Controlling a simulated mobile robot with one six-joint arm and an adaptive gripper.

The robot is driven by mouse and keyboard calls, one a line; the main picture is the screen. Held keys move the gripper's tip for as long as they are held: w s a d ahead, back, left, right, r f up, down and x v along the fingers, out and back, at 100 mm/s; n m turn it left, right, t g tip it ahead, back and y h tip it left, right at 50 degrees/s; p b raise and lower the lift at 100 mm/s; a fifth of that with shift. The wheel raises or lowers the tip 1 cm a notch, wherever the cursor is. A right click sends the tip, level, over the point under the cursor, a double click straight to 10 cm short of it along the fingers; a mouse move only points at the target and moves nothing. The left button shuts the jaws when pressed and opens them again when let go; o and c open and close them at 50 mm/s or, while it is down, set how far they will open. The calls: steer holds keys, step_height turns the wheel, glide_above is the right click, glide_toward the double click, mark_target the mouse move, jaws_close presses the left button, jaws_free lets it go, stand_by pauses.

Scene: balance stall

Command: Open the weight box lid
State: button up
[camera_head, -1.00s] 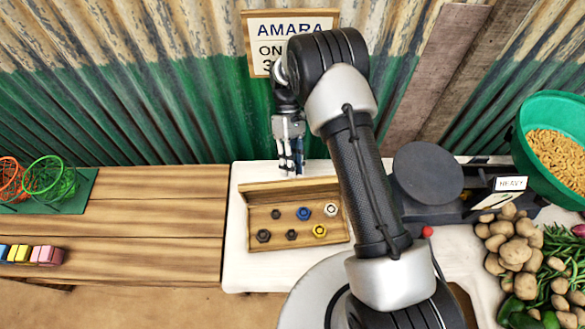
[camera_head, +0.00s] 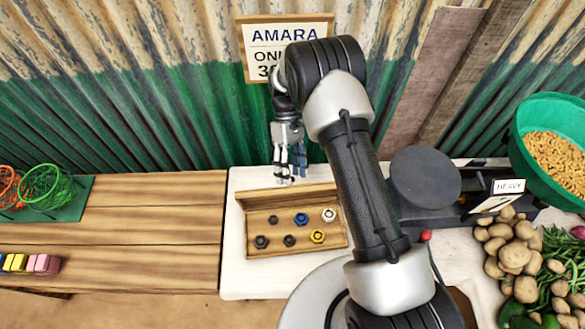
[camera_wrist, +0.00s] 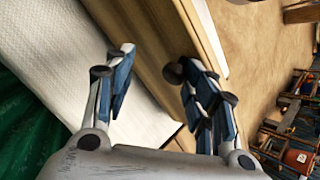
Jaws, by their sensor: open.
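The wooden weight box (camera_head: 262,252) sits on the white cloth. Its lid (camera_head: 275,199) stands raised along the back edge, so the inside shows. Several hex weights lie in it, among them a blue one (camera_head: 301,219), a yellow one (camera_head: 318,236) and a silver one (camera_head: 329,215). My gripper (camera_head: 290,171) is just behind and above the lid, pointing down, open with nothing held. In the wrist view, my open fingers (camera_wrist: 155,70) reach over the wood of the box (camera_wrist: 150,40), one nearer the cloth and one over the wood. Contact cannot be told.
A dark balance scale (camera_head: 425,178) with a HEAVY card stands right of the box, past my arm. Potatoes (camera_head: 515,250) and a green basin (camera_head: 560,140) are farther right. A wooden table (camera_head: 130,235) lies left. The corrugated wall (camera_head: 150,110) is close behind my gripper.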

steer(key=shift+w+a+f, duration=0.1)
steer(key=shift+a+f, duration=0.3)
step_height(320, 180, up, 10)
steer(key=shift+r, duration=0.15)
stand_by(0.4)
